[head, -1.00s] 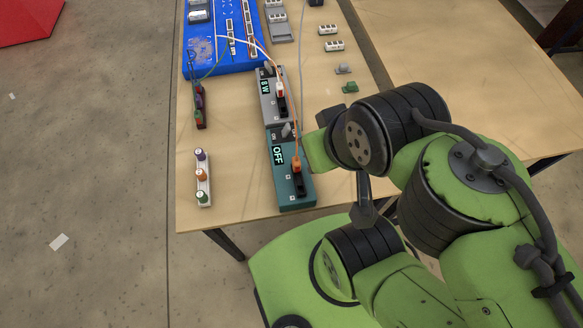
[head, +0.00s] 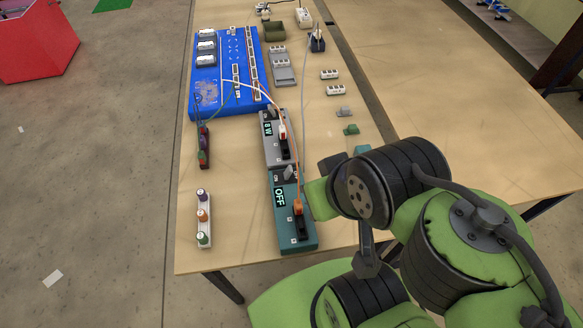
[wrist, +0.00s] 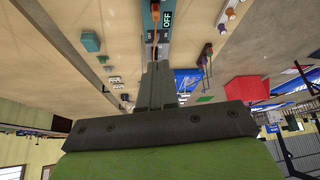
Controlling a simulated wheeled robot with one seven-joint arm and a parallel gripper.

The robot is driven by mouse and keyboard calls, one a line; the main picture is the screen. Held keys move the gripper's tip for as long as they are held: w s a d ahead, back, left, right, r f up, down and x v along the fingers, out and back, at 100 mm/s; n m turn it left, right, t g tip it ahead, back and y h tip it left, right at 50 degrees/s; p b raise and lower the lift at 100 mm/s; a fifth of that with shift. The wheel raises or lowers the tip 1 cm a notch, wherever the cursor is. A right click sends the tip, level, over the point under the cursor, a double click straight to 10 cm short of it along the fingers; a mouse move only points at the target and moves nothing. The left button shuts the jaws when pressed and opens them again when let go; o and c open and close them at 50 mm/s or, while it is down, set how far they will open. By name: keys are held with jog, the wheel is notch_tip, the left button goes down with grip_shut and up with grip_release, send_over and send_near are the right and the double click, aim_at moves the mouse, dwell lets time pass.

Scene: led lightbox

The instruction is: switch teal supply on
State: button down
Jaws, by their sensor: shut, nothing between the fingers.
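The teal supply (head: 287,218) lies near the front of the table, with a display reading OFF (head: 280,197) and a grey switch (head: 290,172) at its far end. An orange plug (head: 298,206) sits in it with a cable running off. In the wrist view the teal supply (wrist: 167,8) is at the top, beyond my gripper. My gripper (wrist: 158,68) is shut and empty, its fingertips close to the switch end of the supply; contact cannot be told. In the head view my arm hides the gripper's fingers.
A grey supply (head: 275,151) reading 8 W stands just behind. A blue board (head: 215,98) lies farther back. A strip with purple, orange and green knobs (head: 203,217) is at left. Bare table lies between strip and supply.

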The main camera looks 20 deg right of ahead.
jog(key=c, duration=1.7)
grip_release()
jog(key=o, duration=0.7)
jog(key=w+n+g+y+b, duration=0.1)
jog(key=w+n, duration=0.3)
jog(key=w, duration=0.3)
jog(key=shift+w+a+n+g, duration=0.2)
jog(key=shift+n+g, duration=0.1)
jog(key=shift+g, duration=0.1)
jog(key=shift+o, duration=0.6)
jog(key=w, duration=0.1)
jog(key=w+f+n, duration=0.1)
jog(key=w+n+b, duration=0.1)
jog(key=w, duration=0.1)
jog(key=shift+d+f+g, duration=0.15)
jog(key=shift+d+g, duration=0.25)
jog(key=n+g+y+b, duration=0.2)
jog(key=n+y, duration=0.2)
jog(key=n, duration=0.5)
send_over(290, 168)
jog(key=s+d, duration=0.1)
jog(key=d, duration=0.5)
notch_tip(290, 168, down, 11)
jog(key=shift+h, duration=0.3)
jog(key=b+x, duration=0.4)
jog(key=x, duration=1.1)
jog(key=shift+s+a+b, duration=0.1)
jog(key=shift+a+b, duration=0.1)
jog(key=shift+b, duration=0.2)
